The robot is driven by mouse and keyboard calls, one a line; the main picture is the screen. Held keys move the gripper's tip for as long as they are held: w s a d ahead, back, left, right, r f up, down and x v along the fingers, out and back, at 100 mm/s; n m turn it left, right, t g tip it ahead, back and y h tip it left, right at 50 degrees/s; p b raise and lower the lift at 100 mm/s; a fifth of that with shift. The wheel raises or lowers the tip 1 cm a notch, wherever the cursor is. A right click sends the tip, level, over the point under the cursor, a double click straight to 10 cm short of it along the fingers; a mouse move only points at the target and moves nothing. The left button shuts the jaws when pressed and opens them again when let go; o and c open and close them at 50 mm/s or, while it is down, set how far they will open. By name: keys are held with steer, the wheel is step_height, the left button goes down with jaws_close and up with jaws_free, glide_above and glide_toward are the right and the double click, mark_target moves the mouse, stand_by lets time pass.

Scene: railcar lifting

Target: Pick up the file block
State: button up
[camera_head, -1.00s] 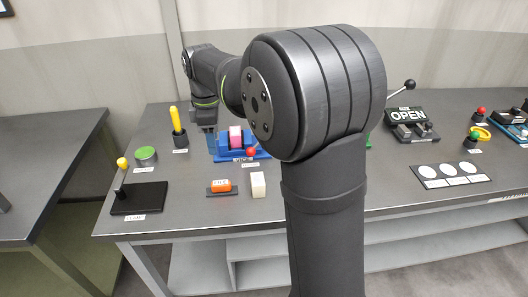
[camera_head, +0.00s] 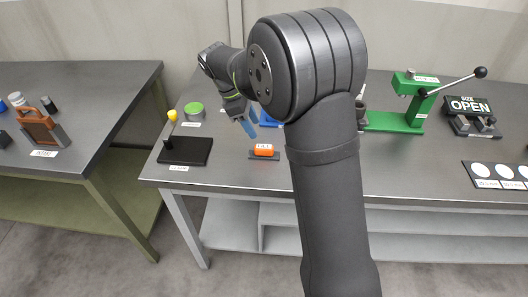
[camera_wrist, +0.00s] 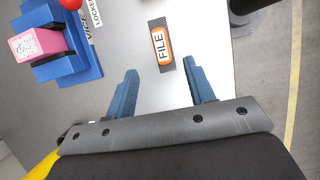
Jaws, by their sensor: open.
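The file block (camera_head: 263,149) is a small orange block with a white FILE label. It lies on a dark ridged base on the table; it also shows in the wrist view (camera_wrist: 159,44), upper middle. My gripper (camera_head: 249,130) has blue fingers and is above and just left of the block in the head view. In the wrist view my gripper (camera_wrist: 162,82) is open and empty. The block lies beyond the fingertips, roughly in line with the gap between them, apart from both.
A blue vice (camera_wrist: 62,55) holding a pink block (camera_wrist: 37,44) stands left in the wrist view. A black stand (camera_head: 187,151) with a yellow knob is left of the file block. A green press (camera_head: 395,120) stands at right. Bare table surrounds the block.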

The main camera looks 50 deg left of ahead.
mark_target(265, 146)
steer(key=x, duration=1)
steer(key=shift+s+f, duration=0.1)
steer(key=shift+f, duration=0.25)
steer(key=shift+c, duration=0.4)
jaws_close()
steer(key=shift+r, duration=0.1)
steer(key=shift+a+r, duration=0.1)
steer(key=shift+r, duration=0.45)
step_height(265, 146, up, 3)
steer(key=shift+f, duration=0.1)
steer(key=w+d+r, duration=0.2)
steer(key=d, duration=0.1)
steer(key=w+d+r, duration=0.2)
steer(key=d, duration=0.1)
steer(key=w+d+r, duration=0.2)
steer(key=d+r, duration=0.1)
steer(key=d, duration=0.1)
